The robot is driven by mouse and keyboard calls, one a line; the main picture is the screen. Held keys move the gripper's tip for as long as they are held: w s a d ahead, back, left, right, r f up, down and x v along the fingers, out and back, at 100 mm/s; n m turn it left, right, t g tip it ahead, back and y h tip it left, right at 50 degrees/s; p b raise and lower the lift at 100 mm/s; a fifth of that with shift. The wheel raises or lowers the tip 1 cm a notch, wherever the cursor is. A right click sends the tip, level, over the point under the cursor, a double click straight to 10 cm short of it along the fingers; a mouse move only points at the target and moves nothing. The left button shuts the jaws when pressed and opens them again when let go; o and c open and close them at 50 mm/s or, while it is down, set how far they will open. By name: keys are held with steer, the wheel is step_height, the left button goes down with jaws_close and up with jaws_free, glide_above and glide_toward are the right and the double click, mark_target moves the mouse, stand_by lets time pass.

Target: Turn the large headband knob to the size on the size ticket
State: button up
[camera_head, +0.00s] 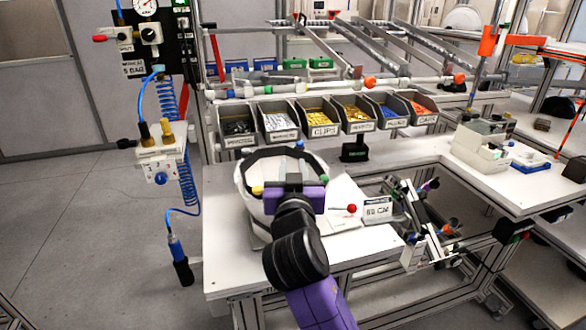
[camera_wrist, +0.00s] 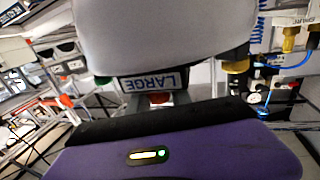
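The white helmet shell (camera_head: 243,178) with a black headband stands on the white bench, partly hidden behind my gripper. In the wrist view, the shell (camera_wrist: 160,35) fills the top middle. An upside-down "LARGE" label (camera_wrist: 155,82) shows between the open fingers, with a small red part (camera_wrist: 158,97) below it. I cannot make out the knob itself or any contact. The size ticket (camera_head: 378,208) stands right of the helmet; it ends in "CM", but its number is too small to read surely.
A red ball-ended lever (camera_head: 352,208) is between helmet and ticket. Several labelled bins (camera_head: 322,123) line the back. A jointed fixture (camera_head: 428,222) stands right of the bench top. An air panel (camera_head: 160,155) with blue hose is at left. The bench's front left (camera_head: 222,270) is bare.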

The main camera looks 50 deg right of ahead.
jaws_close()
steer(key=shift+r+n+t+y+p, duration=0.1)
steer(key=shift+n+t+y+p, duration=0.2)
steer(key=shift+t+p, duration=0.15)
steer(key=n+t+y+p, duration=0.1)
steer(key=y+p, duration=0.1)
steer(key=n+t+y+p, duration=0.1)
steer(key=n+p, duration=0.1)
steer(key=a+n+t+y+p, duration=0.1)
steer(key=y+p, duration=0.1)
steer(key=shift+w+t+y+p, duration=0.3)
steer(key=shift+t+p, duration=0.05)
steer(key=shift+w+a+n+t+y+p, duration=0.15)
steer(key=shift+n+t+y+p, duration=0.15)
steer(key=shift+n+y+p, duration=0.35)
steer(key=o, duration=0.5)
jaws_free()
